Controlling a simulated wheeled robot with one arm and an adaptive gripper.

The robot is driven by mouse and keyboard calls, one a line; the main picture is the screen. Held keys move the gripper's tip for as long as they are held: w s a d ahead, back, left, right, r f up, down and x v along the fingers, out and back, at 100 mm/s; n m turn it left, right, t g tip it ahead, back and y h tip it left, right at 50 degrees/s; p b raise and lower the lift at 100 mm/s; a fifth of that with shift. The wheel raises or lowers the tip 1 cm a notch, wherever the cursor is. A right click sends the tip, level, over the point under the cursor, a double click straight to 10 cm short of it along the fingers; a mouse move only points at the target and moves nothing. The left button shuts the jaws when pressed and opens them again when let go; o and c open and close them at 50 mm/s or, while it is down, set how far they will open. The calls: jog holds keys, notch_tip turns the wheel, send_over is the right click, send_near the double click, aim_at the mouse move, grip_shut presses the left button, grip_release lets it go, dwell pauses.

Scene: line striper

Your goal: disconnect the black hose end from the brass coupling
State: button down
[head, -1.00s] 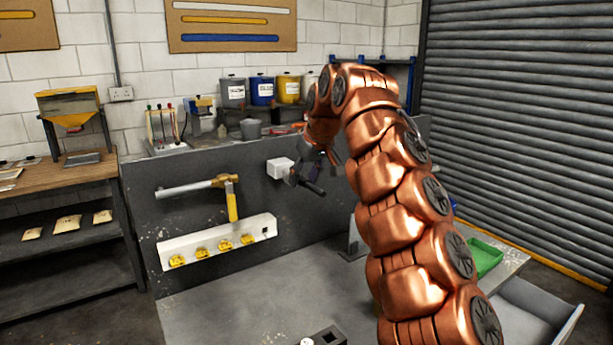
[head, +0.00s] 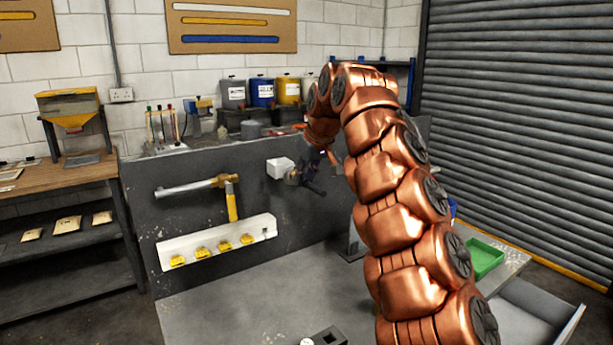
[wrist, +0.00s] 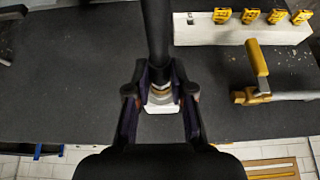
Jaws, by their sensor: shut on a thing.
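The black hose end (wrist: 157,32) is a dark cylinder running up the wrist view from between the fingers of my gripper (wrist: 159,68). My gripper is shut on it, with one finger on each side. The brass coupling (wrist: 160,94) shows as a brass and pale ring just beyond the fingers, in line with the hose end. I see no clear gap between them; the joint is partly hidden by the fingers. In the head view the dark hose end (head: 315,190) sticks out near a white block on the grey panel, and my wrist partly hides the gripper.
The white block (head: 280,168) is on the upright grey panel (head: 140,215). Several tubs (head: 262,91) stand behind. A green tray (head: 484,258) lies right of my arm.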

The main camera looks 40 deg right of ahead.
aim_at(315, 186)
jog(key=shift+s+b, duration=0.9)
jog(key=shift+b, duration=0.65)
dwell(0.4)
jog(key=shift+s+f+b, duration=0.1)
jog(key=shift+s+b, duration=0.15)
jog(key=shift+b, duration=0.1)
jog(key=shift+s+a+b, duration=0.15)
jog(key=shift+s+b, duration=1.25)
jog(key=shift+b, duration=0.15)
